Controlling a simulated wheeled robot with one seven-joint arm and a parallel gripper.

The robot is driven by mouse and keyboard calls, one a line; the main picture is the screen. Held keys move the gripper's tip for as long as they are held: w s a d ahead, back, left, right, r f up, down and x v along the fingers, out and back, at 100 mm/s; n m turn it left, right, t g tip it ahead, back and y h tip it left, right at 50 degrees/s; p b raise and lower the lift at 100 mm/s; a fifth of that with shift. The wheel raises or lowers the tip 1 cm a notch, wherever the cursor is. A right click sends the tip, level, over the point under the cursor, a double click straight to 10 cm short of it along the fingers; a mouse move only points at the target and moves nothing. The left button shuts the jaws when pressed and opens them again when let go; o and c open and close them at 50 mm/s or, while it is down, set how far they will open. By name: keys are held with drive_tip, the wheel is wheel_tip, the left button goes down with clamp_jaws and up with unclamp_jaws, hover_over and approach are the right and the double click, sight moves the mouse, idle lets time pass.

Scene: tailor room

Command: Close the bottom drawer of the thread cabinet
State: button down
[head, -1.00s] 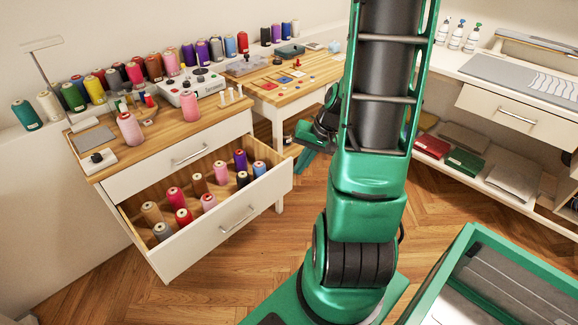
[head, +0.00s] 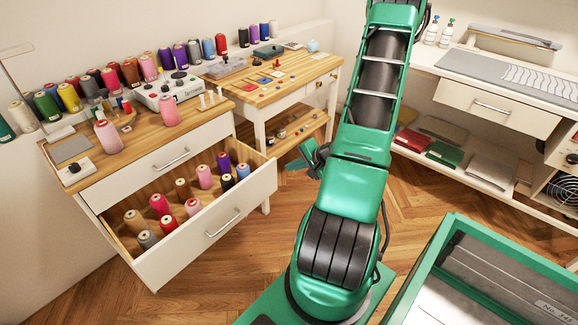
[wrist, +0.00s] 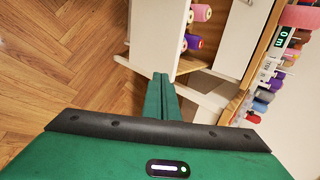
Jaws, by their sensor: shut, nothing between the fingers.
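The thread cabinet (head: 98,187) stands at the left in the head view, white with a wooden top. Its bottom drawer (head: 236,205) is pulled out and holds several thread spools; its white front has a bar handle (head: 222,222). The upper drawer (head: 143,178) is shut. My gripper (head: 303,160) is to the right of the open drawer, apart from it, partly hidden behind my arm. In the wrist view my gripper's fingers (wrist: 161,85) are together and empty, near the edge of the drawer front (wrist: 154,45). Spools inside the drawer (wrist: 196,28) show beyond.
A wooden work table (head: 290,80) stands behind the cabinet. A white desk with a drawer (head: 497,108) is at the right, with folded fabrics (head: 445,155) on its low shelf. A green-rimmed bin (head: 455,230) is at lower right. Wooden floor lies clear in front of the drawer.

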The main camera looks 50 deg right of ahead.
sight(269, 167)
drive_tip(key=x, duration=0.3)
drive_tip(key=w+r+x, duration=0.1)
drive_tip(key=x, duration=0.5)
drive_tip(key=shift+w+r, duration=0.15)
drive_tip(key=shift+w, duration=0.6)
